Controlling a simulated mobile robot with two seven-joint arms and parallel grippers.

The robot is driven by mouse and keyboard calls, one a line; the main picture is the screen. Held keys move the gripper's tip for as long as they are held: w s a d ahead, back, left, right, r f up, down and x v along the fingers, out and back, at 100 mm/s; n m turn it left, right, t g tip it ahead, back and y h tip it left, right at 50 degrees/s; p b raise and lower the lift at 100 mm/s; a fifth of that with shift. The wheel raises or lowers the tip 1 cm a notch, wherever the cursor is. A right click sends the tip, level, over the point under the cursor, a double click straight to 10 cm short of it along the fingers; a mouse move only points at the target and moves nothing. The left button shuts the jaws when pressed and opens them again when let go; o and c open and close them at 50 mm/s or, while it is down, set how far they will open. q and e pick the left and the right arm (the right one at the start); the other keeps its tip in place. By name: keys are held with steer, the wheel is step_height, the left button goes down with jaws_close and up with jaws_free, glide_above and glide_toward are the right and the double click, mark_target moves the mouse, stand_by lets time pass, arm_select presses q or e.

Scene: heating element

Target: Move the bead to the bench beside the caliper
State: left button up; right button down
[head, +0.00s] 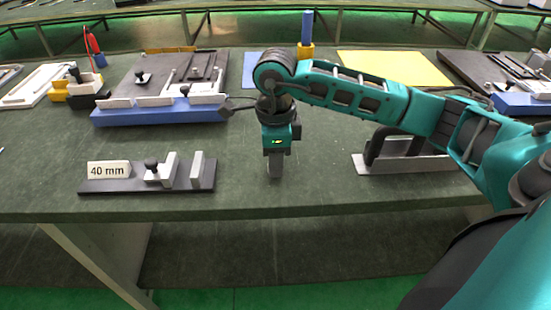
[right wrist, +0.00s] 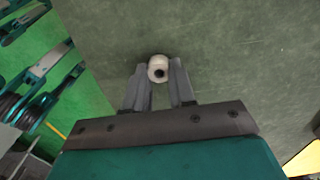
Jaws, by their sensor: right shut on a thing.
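In the head view my right gripper (head: 275,172) points down at the bench (head: 320,195), and the bead is hidden there. The caliper (head: 148,184) is a dark base with grey jaws, a black knob and a "40 mm" label. It lies on the bench to the left of my right gripper, with bare bench between them. My left gripper is not in view.
A blue-edged fixture (head: 160,112) stands behind the caliper. A grey metal plate with a black handle (head: 410,162) lies right of my right gripper. A yellow sheet (head: 395,68) lies at the back. The bench's front edge (head: 300,213) runs close in front of the caliper.

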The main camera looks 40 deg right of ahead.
steer(key=c, duration=1.4)
jaws_free()
steer(key=shift+f, duration=0.15)
steer(key=o, duration=0.5)
steer(key=shift+c, duration=0.2)
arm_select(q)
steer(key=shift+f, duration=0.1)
arm_select(e)
steer(key=shift+r, duration=0.3)
arm_select(q)
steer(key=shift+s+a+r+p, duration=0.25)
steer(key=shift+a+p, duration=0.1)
steer(key=shift+p, duration=0.2)
arm_select(e)
step_height(320, 180, up, 12)
steer(key=shift+s+f, duration=0.1)
